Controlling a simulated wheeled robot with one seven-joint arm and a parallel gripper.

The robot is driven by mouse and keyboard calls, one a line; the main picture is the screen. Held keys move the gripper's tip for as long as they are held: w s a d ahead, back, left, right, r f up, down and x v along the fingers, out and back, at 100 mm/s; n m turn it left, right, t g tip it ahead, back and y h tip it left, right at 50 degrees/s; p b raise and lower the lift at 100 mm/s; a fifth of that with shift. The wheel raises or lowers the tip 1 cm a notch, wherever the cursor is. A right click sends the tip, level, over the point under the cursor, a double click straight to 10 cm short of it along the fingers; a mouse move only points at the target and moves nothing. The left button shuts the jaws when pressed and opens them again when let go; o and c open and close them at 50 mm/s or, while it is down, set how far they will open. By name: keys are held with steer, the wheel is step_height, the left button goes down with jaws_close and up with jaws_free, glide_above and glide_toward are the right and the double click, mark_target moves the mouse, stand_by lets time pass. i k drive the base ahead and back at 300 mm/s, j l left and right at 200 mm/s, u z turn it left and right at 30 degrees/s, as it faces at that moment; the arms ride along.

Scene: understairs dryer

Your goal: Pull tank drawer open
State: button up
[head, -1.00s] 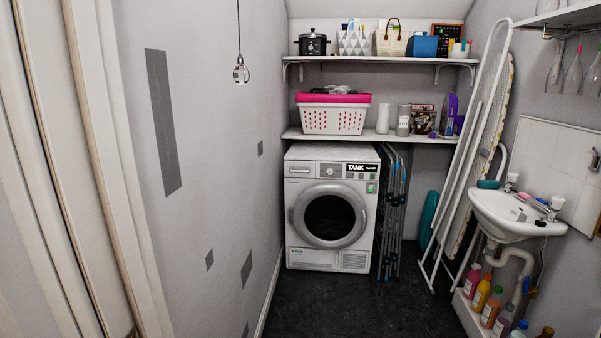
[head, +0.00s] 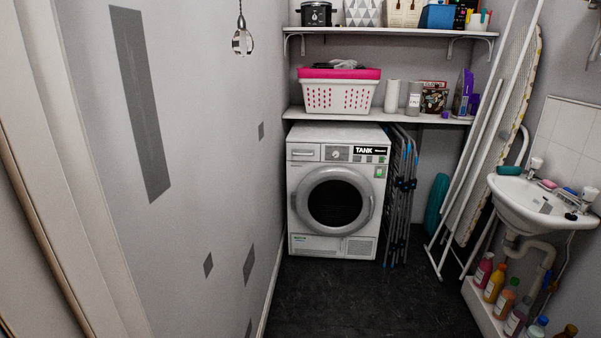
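A white dryer (head: 337,240) stands on the dark floor against the back wall, with a round grey-rimmed door (head: 333,203) that is shut. Its tank drawer (head: 303,152) is at the top left of the front panel and looks shut, flush with the panel. A label reading TANK is at the panel's upper right, beyond the dial. My gripper is not in view, and neither is my arm.
A folded blue-and-grey rack (head: 399,200) leans right beside the dryer. An ironing board and white frame (head: 470,170) lean farther right, near a sink (head: 535,205) with several bottles below. A shelf (head: 410,118) runs above the dryer. The floor (head: 365,300) ahead is clear.

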mark_target(305, 147)
steer(key=i, duration=1.9)
steer(key=i+u, duration=0.15)
steer(key=i, duration=0.6)
steer(key=i+l+u, duration=0.1)
steer(key=i+l, duration=0.15)
steer(key=i, duration=0.55)
steer(key=i+u, duration=0.15)
